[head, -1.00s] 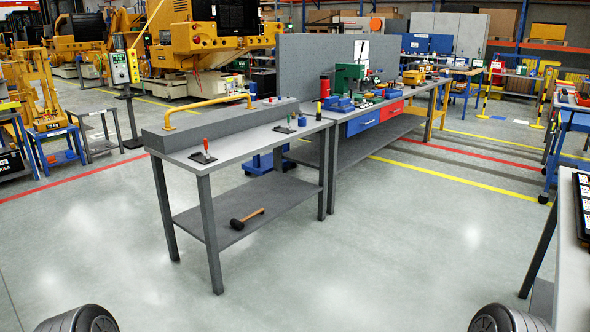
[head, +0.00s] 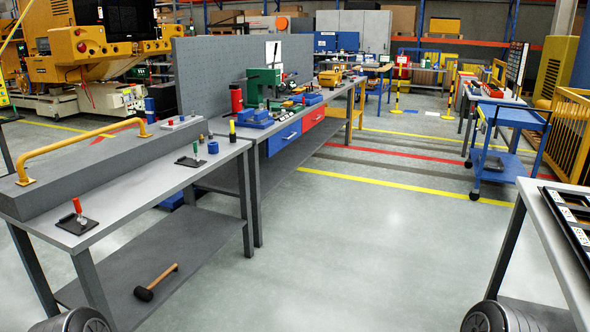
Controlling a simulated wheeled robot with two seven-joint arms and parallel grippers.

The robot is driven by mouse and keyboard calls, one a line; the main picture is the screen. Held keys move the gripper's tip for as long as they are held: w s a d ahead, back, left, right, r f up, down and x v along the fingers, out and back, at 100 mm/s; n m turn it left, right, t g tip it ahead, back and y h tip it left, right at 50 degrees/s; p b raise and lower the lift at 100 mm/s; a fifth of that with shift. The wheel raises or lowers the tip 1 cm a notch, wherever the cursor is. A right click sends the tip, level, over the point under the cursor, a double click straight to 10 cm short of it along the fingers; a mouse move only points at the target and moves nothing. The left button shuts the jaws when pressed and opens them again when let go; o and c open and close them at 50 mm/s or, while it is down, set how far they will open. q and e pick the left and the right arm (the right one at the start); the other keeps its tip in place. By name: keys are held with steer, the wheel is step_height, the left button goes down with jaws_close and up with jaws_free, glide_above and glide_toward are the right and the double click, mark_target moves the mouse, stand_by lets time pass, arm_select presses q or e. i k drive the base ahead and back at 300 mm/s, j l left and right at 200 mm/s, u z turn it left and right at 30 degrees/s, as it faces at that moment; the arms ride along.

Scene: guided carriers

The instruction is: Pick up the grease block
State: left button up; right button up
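I cannot pick out the grease block for certain among the small things in view. The near grey workbench (head: 160,188) at the left bears a red-handled clamp on a black plate (head: 77,217), a green-handled clamp (head: 192,157) and a small blue round piece (head: 213,147). The workbench behind it (head: 330,108) carries a blue vise-like block (head: 255,118), a green machine (head: 262,84), a red cylinder (head: 236,99) and several small parts too small to name. Neither gripper shows; only dark rounded parts of my arms show at the bottom corners.
A black-headed mallet (head: 154,283) lies on the near bench's lower shelf. A grey table (head: 565,240) with a black tray (head: 578,222) stands at the right edge. A blue cart (head: 510,117) stands behind it. The floor (head: 350,250) between bench and table is clear.

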mark_target(261, 108)
steer(key=i+l+z, duration=0.4)
steer(key=i, duration=0.8)
steer(key=i+j+z, duration=0.2)
steer(key=i+z, duration=0.2)
steer(key=i, duration=0.8)
steer(key=i+u, duration=0.15)
steer(key=i, duration=0.5)
steer(key=i+u, duration=0.2)
steer(key=i, duration=0.5)
steer(key=i+u, duration=0.15)
steer(key=i, duration=0.5)
steer(key=i+l+u, duration=0.2)
steer(key=i, duration=0.45)
steer(key=i+u, duration=0.15)
steer(key=i, duration=0.45)
steer(key=i+l+u, duration=0.15)
steer(key=i, duration=0.5)
steer(key=i+l+u, duration=0.15)
steer(key=i, duration=0.45)
